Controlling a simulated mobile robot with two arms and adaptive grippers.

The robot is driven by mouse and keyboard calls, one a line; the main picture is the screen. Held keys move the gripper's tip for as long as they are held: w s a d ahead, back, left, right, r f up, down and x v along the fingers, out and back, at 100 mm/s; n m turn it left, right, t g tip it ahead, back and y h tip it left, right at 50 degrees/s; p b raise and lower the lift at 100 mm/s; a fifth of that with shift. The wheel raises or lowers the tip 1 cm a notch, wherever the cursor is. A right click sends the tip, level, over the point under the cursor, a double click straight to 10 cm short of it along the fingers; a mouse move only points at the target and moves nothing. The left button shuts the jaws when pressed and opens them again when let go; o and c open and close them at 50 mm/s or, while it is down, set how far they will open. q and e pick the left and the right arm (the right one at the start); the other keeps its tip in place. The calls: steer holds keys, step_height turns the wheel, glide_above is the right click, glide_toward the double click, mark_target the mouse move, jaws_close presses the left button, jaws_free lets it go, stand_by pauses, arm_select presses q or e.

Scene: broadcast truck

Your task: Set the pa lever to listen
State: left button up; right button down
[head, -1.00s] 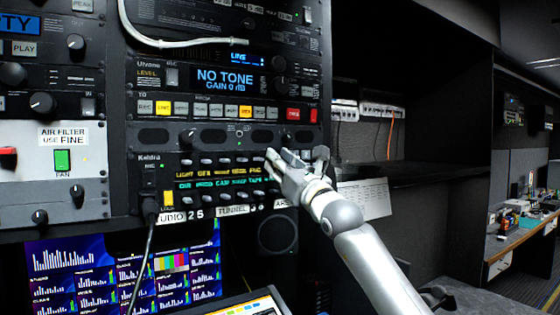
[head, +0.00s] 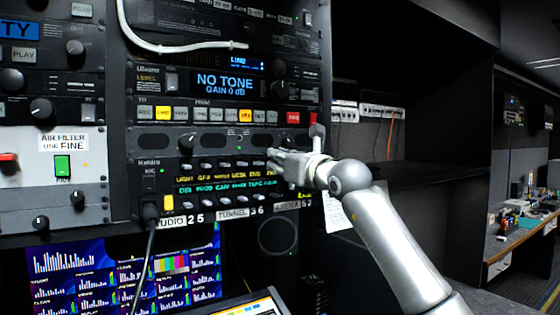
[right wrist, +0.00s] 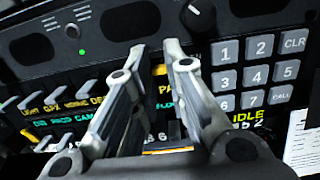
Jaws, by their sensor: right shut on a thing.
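My right gripper (head: 273,160) is at the right end of the upper row. In the right wrist view, its two fingers (right wrist: 156,50) reach the panel just above the amber PA label (right wrist: 165,88). They are shut on the pa lever, which they mostly hide, so its position cannot be read. Other levers (right wrist: 88,86) show to the left, over labels such as LIGHT and GFX. My left gripper is not in view.
A grey keypad (right wrist: 256,72) sits right of the fingers, with IDLE below it. A black knob (right wrist: 198,17) sticks out above. Dark open space lies right of the rack.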

steer(key=shift+r+g+h+p, duration=0.3)
steer(key=shift+g+h+p, duration=0.1)
steer(key=shift+g+p, duration=0.25)
steer(key=c, duration=1.7)
jaws_free()
steer(key=shift+c, duration=0.2)
steer(key=v, duration=1.2)
